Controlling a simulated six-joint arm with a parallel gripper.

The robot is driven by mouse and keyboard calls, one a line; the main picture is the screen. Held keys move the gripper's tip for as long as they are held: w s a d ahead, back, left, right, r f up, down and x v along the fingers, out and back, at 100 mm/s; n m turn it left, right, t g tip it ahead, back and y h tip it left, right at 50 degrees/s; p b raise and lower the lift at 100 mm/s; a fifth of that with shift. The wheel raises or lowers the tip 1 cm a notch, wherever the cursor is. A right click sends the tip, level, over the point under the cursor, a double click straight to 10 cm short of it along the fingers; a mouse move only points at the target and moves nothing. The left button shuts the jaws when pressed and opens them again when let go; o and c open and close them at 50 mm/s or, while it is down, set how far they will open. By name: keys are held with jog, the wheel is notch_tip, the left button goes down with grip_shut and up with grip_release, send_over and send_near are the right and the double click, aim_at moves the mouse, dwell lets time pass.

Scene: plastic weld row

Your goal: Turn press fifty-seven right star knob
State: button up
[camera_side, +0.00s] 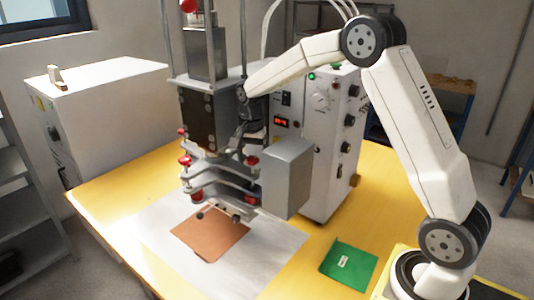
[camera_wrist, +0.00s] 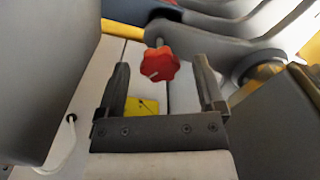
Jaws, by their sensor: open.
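A red star knob (camera_wrist: 160,65) on a short metal stem shows in the wrist view, between and slightly beyond the tips of my open gripper (camera_wrist: 161,68). No finger visibly touches it. In the side view, my gripper (camera_side: 236,147) reaches in at the right of the press head, just above and left of a red knob (camera_side: 251,160), probably the same one. The press (camera_side: 197,118) stands on the table, and another red knob (camera_side: 185,160) sits on its left. The fingertips are small and dark in the side view, so their exact gap is hard to tell.
A grey box (camera_side: 287,178) and a white control cabinet (camera_side: 330,140) stand right of the press, close to my arm. A brown sheet (camera_side: 210,235) lies below on a pale mat. A green pad (camera_side: 348,264) lies on the yellow table (camera_side: 120,180).

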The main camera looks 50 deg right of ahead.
grip_shut()
dwell(0.3)
jog(key=shift+n, duration=2.4)
grip_release()
